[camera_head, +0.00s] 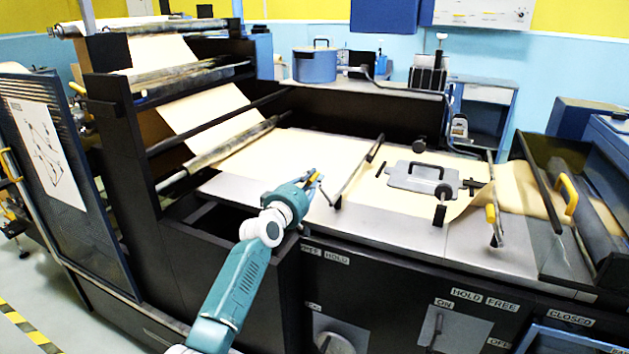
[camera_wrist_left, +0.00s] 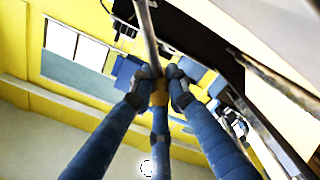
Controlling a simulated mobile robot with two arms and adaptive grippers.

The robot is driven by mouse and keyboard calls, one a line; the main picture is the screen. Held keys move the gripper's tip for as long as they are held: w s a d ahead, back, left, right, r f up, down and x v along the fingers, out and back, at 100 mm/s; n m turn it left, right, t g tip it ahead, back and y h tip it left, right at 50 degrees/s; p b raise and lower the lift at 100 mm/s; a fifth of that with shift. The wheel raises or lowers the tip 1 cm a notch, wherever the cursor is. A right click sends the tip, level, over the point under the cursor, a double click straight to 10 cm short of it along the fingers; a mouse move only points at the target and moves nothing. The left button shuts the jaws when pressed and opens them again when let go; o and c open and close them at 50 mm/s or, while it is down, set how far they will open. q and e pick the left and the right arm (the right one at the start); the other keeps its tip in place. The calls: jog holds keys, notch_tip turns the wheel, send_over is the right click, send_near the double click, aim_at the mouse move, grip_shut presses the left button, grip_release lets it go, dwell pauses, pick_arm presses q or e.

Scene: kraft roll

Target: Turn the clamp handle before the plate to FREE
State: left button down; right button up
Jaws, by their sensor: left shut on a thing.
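The clamp before the plate is a thin metal bar (camera_head: 354,173) slanting across the brown paper web. Its yellow handle (camera_head: 312,181) is at the bar's near left end. My left gripper (camera_head: 314,184) is shut on this handle. In the left wrist view the gripper's blue fingers (camera_wrist_left: 160,88) close around the yellow handle (camera_wrist_left: 158,97), and a metal rod (camera_wrist_left: 148,40) runs up from it. The grey plate (camera_head: 408,184) with a black handle lies on the web to the right. A HOLD label (camera_head: 337,257) is on the front panel below; the label beside it is hard to read.
A second clamp with a yellow handle (camera_head: 491,214) stands right of the plate, above HOLD (camera_head: 466,295) and FREE (camera_head: 502,303) labels. Dark side frames and rollers (camera_head: 190,80) stand left of my arm. A green-lined bay with a yellow-handled cover (camera_head: 568,194) is at the right.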

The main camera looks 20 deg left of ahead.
pick_arm(q)
jog(key=shift+a+r, duration=0.25)
jog(key=c, duration=1.9)
grip_release()
jog(key=shift+o, duration=1.1)
jog(key=shift+a+f, duration=0.1)
jog(key=shift+f, duration=0.1)
jog(key=shift+s+d+f, duration=0.1)
jog(key=shift+s+d, duration=0.1)
jog(key=shift+s, duration=0.25)
jog(key=s, duration=1.1)
jog(key=shift+a, duration=0.4)
